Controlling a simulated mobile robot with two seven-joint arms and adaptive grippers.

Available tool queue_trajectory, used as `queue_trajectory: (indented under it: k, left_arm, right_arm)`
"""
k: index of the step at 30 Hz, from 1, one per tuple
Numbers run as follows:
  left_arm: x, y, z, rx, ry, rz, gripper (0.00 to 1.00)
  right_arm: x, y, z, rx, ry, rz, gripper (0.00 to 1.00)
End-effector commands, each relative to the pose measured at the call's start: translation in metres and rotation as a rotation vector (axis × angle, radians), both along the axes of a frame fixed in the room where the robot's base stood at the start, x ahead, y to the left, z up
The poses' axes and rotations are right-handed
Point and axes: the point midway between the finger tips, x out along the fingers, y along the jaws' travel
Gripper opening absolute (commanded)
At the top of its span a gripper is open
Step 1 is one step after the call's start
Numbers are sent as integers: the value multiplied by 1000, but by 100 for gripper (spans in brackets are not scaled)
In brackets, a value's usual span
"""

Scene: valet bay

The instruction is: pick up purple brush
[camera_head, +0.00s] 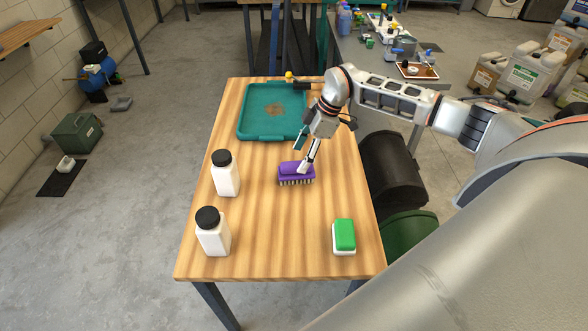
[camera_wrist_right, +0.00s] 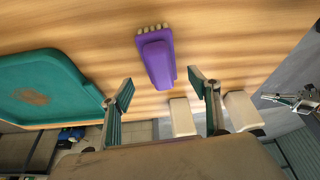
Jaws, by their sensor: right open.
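The purple brush (camera_head: 297,173) lies on the wooden table with its pale bristles down. It also shows in the right wrist view (camera_wrist_right: 157,58), ahead of the fingertips. My right gripper (camera_head: 306,156) is open just above the brush in the head view, with one finger overlapping it in the picture. In the right wrist view my right gripper (camera_wrist_right: 161,91) has its two fingers wide apart with nothing between them. A metallic mechanism at the right edge of that view may be my left gripper (camera_wrist_right: 290,100); its jaws are too small to judge.
A teal tray (camera_head: 256,133) with a brown stain lies at the table's far end. Two white bottles (camera_head: 226,178) (camera_head: 214,238) with black caps stand at left. A green-and-white block (camera_head: 344,236) lies at near right. The near middle of the table is clear.

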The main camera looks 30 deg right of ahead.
Motion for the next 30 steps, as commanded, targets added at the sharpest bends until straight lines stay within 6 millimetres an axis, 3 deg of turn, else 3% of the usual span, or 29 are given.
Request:
queue_trajectory:
  k: [13, 21, 26, 27, 30]
  left_arm:
    - [1, 0, 6, 0, -3, -1, 0]
    - [4, -1, 9, -1, -10, -1, 0]
    - [4, -1, 9, -1, -10, -1, 0]
    - [4, -1, 9, -1, -10, -1, 0]
    - [4, 0, 9, -1, -10, -1, 0]
  right_arm:
    - [4, 15, -48, 3, 1, 1, 61]
    - [5, 16, -54, 0, -1, 0, 61]
    - [5, 16, -54, 0, -1, 0, 22]
    - [5, 16, -54, 1, 0, 0, 18]
    - [5, 16, -53, 0, -1, 0, 18]
